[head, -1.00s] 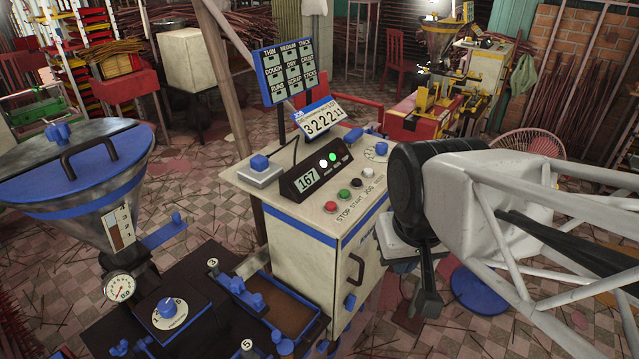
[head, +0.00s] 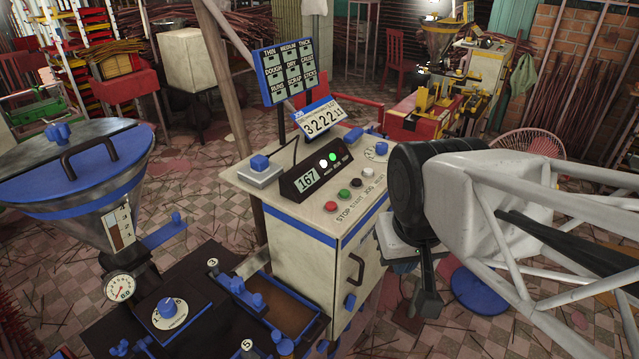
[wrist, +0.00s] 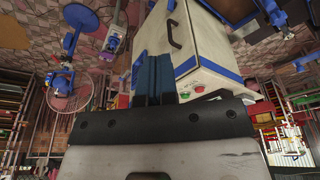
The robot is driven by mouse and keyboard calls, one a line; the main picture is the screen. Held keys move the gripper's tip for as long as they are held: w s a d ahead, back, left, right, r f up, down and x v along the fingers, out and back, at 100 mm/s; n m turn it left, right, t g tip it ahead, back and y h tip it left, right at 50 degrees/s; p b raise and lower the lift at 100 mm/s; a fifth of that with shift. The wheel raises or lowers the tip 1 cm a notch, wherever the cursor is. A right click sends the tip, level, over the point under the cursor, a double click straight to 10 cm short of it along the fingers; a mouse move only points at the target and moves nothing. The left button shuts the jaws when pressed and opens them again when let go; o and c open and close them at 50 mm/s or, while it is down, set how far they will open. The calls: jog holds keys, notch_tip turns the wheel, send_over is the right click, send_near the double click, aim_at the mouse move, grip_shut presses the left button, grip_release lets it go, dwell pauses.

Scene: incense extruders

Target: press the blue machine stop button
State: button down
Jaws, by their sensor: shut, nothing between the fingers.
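The blue-trimmed machine's cream control cabinet (head: 300,255) stands in the middle of the head view. On its sloped top is a row of round buttons above the printed words STOP, START and JOG. The red stop button (head: 331,206) is at the near left end, beside the green start button (head: 344,194). My gripper (head: 428,305) hangs to the right of the cabinet, apart from the buttons, pointing down. Its fingers are closed together and empty; in the wrist view the fingers (wrist: 153,80) are side by side in front of the cabinet (wrist: 197,40).
A 167 display (head: 307,180) and a number sign (head: 323,118) stand behind the buttons. A blue-lidded hopper (head: 75,175) is at left. A tray (head: 290,305) lies before the cabinet.

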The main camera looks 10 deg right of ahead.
notch_tip(320, 180, up, 6)
jog(key=n+t+y, duration=0.1)
jog(key=t+y, duration=0.2)
jog(key=y, duration=0.4)
send_over(333, 203)
jog(key=shift+f, duration=0.15)
jog(key=shift+f, duration=0.15)
jog(key=shift+f, duration=4.3)
